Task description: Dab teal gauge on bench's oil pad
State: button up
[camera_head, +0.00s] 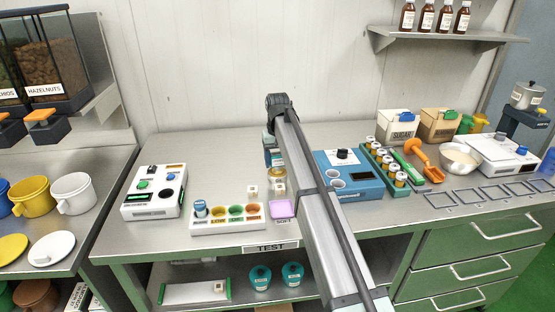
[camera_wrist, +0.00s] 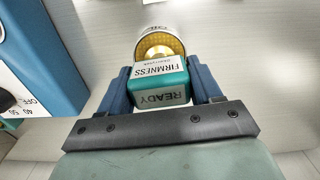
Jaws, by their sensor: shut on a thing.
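The teal gauge (camera_wrist: 160,82), marked FIRMNESS and READY, is clamped between the two blue fingers of my gripper (camera_wrist: 160,90). In the wrist view its far end overlaps the near edge of the oil pad (camera_wrist: 160,45). This pad is a round, dotted yellow face in a pale round holder marked OIL. I cannot tell whether the gauge touches it. In the head view my gripper (camera_head: 272,156) is over the middle of the bench, just above the pad's tin (camera_head: 278,184); my arm hides part of that area.
The blue machine (camera_head: 348,176) stands close to the right of my gripper. Small pale cubes (camera_head: 253,191), a tray of coloured cups (camera_head: 228,218) and a pink-purple pad (camera_head: 283,208) lie in front. A white device (camera_head: 154,190) stands left. The bench behind is clear.

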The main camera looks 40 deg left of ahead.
aim_at(278, 154)
dwell(0.4)
jog(key=shift+r, duration=3)
jog(key=shift+w+d, duration=0.1)
